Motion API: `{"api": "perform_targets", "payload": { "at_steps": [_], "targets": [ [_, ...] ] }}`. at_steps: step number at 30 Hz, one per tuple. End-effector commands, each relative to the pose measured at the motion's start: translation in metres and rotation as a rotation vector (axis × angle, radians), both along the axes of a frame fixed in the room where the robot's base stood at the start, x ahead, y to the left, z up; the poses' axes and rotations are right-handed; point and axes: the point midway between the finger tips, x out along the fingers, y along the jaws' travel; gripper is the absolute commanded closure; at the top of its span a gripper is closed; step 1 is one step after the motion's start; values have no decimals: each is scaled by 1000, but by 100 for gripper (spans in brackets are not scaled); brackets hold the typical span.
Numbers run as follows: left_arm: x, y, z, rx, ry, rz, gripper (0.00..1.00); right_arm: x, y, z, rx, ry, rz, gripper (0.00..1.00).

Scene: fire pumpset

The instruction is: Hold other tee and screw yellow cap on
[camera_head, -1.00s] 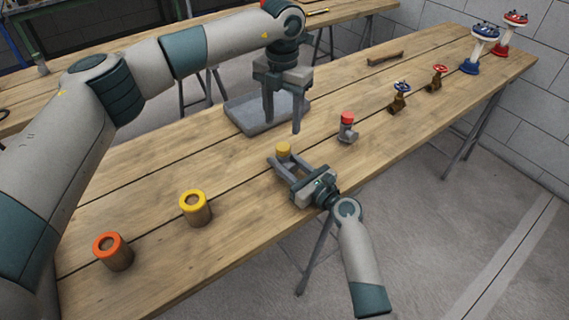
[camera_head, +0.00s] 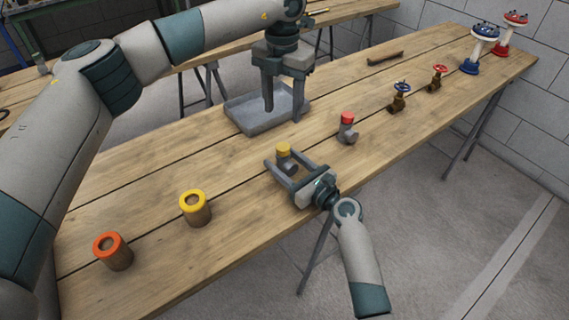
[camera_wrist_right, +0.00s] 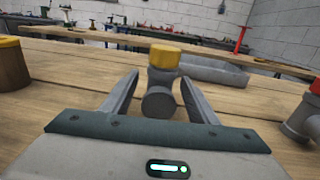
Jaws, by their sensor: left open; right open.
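A grey tee with a yellow cap (camera_head: 283,150) on its top stands upright on the table; the yellow cap also shows in the right wrist view (camera_wrist_right: 165,56). My right gripper (camera_head: 281,164) is open, with its fingers on either side of the grey tee body (camera_wrist_right: 158,98) and gaps visible to it. Another grey tee with a red cap (camera_head: 347,119) stands to the right; part of it shows at the right edge of the wrist view.
The grey tray (camera_head: 240,121) lies behind the tees. A yellow-topped cylinder (camera_head: 194,207) and an orange-topped cylinder (camera_head: 112,250) stand at the left front. Two small valves (camera_head: 399,97), a hammer-like tool (camera_head: 385,58) and two larger valves (camera_head: 484,48) are farther right.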

Motion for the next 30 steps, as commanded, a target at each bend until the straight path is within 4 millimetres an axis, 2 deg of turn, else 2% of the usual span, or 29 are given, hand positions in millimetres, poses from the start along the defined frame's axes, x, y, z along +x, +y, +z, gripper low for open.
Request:
{"api": "perform_targets", "payload": {
  "at_steps": [5,11,30],
  "targets": [
    [0,0,0,0,0,0,48,-3,-3,-1,-1,1,0,46],
    [0,0,-1,0,0,0,48,-16,-15,-1,-1,0,-1,46],
    [0,0,-12,0,0,0,48,-108,-94,-2,-2,1,0,46]
  ]
}}
